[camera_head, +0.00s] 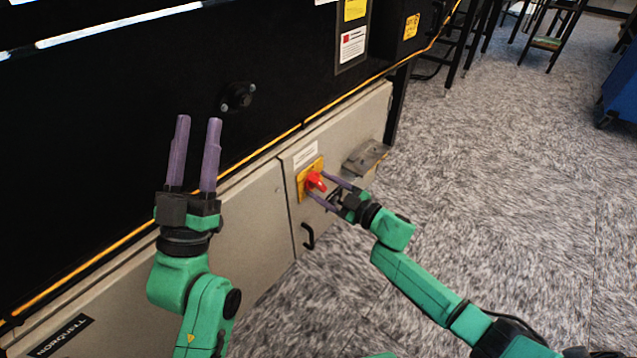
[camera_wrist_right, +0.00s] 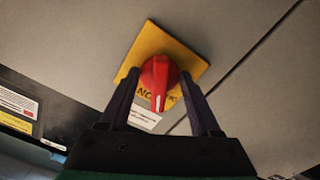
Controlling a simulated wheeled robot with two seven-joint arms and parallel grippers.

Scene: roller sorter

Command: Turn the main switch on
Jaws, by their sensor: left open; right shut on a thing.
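The main switch is a red rotary knob (camera_head: 315,181) on a yellow square plate (camera_head: 304,187), fixed to the beige cabinet door. My right gripper (camera_head: 322,190) has its purple fingers on either side of the red knob and is shut on it. In the right wrist view the red knob (camera_wrist_right: 158,82) sits between the two fingers in front of the yellow plate (camera_wrist_right: 185,55), with part of the plate's lettering hidden. My left gripper (camera_head: 199,122) is open and empty, fingers pointing up in front of the black panel.
The beige cabinet (camera_head: 255,215) runs along the base of the black machine (camera_head: 120,110). A black door handle (camera_head: 308,236) is below the switch. A grey metal box (camera_head: 364,158) juts out right of it.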

